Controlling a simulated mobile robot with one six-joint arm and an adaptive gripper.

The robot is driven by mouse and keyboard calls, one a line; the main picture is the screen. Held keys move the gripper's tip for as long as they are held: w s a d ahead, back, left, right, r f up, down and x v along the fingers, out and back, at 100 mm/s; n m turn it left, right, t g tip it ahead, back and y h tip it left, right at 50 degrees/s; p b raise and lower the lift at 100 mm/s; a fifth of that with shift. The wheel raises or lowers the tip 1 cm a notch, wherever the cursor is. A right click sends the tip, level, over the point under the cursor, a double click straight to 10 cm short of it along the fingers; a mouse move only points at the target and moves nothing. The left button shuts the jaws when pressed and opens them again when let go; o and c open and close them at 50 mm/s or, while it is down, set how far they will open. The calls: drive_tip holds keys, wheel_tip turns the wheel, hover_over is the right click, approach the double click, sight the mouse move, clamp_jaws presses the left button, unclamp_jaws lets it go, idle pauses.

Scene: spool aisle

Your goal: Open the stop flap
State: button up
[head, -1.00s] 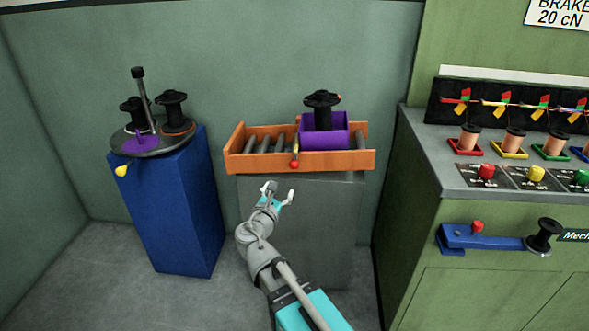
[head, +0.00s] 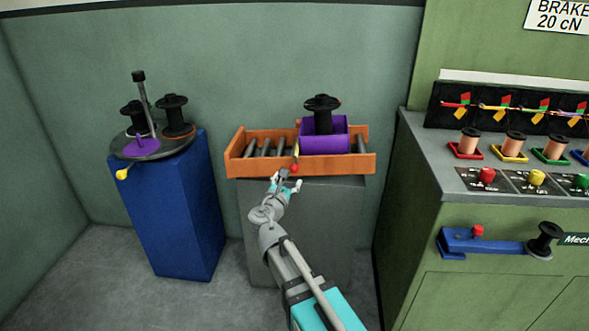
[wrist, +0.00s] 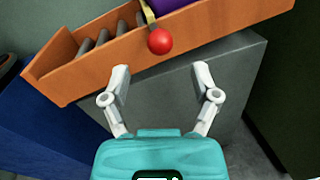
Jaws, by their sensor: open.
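The stop flap is a thin yellowish strip (head: 297,151) across the orange roller tray, with a red ball knob (head: 295,169) at its front end. In the wrist view the red knob (wrist: 160,41) hangs at the tray's front wall, and part of the strip (wrist: 149,13) shows above it. A purple box (head: 325,141) with a black spool (head: 322,112) stands on the rollers right of the flap. My gripper (head: 287,183) is open and empty, just below and in front of the knob. In the wrist view its fingers (wrist: 160,78) are spread, with the knob beyond them.
The orange tray (head: 320,168) sits on a grey pedestal (head: 325,220). Bare rollers (head: 265,148) lie left of the flap. A blue pedestal (head: 175,210) with a spool turntable stands at left. A green bench (head: 480,190) with spools and a blue lever (head: 485,243) stands at right.

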sight(293, 171)
drive_tip(key=shift+x, duration=3.35)
clamp_jaws()
